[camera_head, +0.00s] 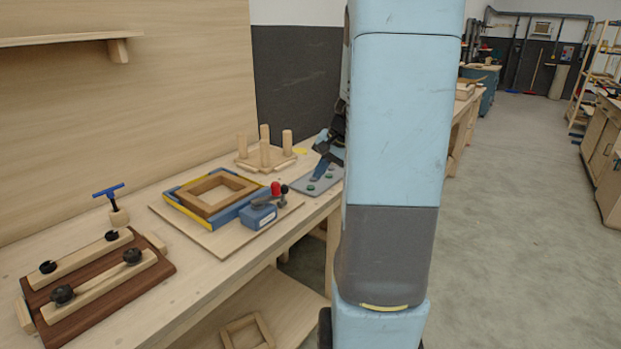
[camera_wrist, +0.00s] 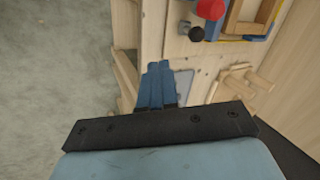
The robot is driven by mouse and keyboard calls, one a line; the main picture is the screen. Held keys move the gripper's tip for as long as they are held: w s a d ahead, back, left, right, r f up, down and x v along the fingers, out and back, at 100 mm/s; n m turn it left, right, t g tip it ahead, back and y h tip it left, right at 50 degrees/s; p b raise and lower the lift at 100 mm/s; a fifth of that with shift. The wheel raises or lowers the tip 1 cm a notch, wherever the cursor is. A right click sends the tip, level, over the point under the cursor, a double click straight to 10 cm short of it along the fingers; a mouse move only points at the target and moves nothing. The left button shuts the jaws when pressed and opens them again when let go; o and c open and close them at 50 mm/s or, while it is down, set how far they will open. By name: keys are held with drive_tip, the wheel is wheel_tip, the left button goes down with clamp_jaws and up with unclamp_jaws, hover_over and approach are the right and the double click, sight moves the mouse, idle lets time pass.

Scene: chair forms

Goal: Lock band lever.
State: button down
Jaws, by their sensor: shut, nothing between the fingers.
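The band clamp lever, with a red knob (camera_head: 276,188) and a black ball beside it, sits on a blue block (camera_head: 258,216) at the front right corner of a wooden frame (camera_head: 215,192). In the wrist view the red knob (camera_wrist: 211,9) and the black ball (camera_wrist: 196,34) show at the top. My gripper (camera_wrist: 158,70) is shut and empty, with its blue fingers together. It is apart from the lever, over the bench's front edge in the wrist view. In the head view my arm hides part of the bench, and the gripper (camera_head: 320,172) shows partly beside it.
A peg stand (camera_head: 265,157) with several upright posts stands behind the frame, near a grey plate (camera_head: 325,184). A dark board (camera_head: 95,290) with black knobs and a blue T-handle (camera_head: 108,190) are at the left. The floor (camera_head: 520,220) at the right is clear.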

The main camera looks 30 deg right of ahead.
sight(284, 196)
drive_tip(key=w+a+f, duration=0.1)
drive_tip(key=w+f, duration=0.1)
drive_tip(key=w+a+f, duration=0.1)
drive_tip(key=w+f, duration=0.1)
drive_tip(key=f, duration=0.1)
drive_tip(key=w+a+f, duration=0.1)
drive_tip(key=f, duration=0.1)
drive_tip(key=shift+w+a+f, duration=0.25)
drive_tip(key=shift+w+f, duration=0.1)
drive_tip(key=shift+w, duration=0.05)
drive_tip(key=shift+w+a+r, duration=0.1)
drive_tip(key=shift+w+a, duration=0.2)
drive_tip(key=shift+w, duration=0.25)
drive_tip(key=shift+d, duration=0.3)
drive_tip(key=shift+a, duration=0.15)
drive_tip(key=shift+w+r, duration=0.1)
drive_tip(key=shift+w, duration=0.05)
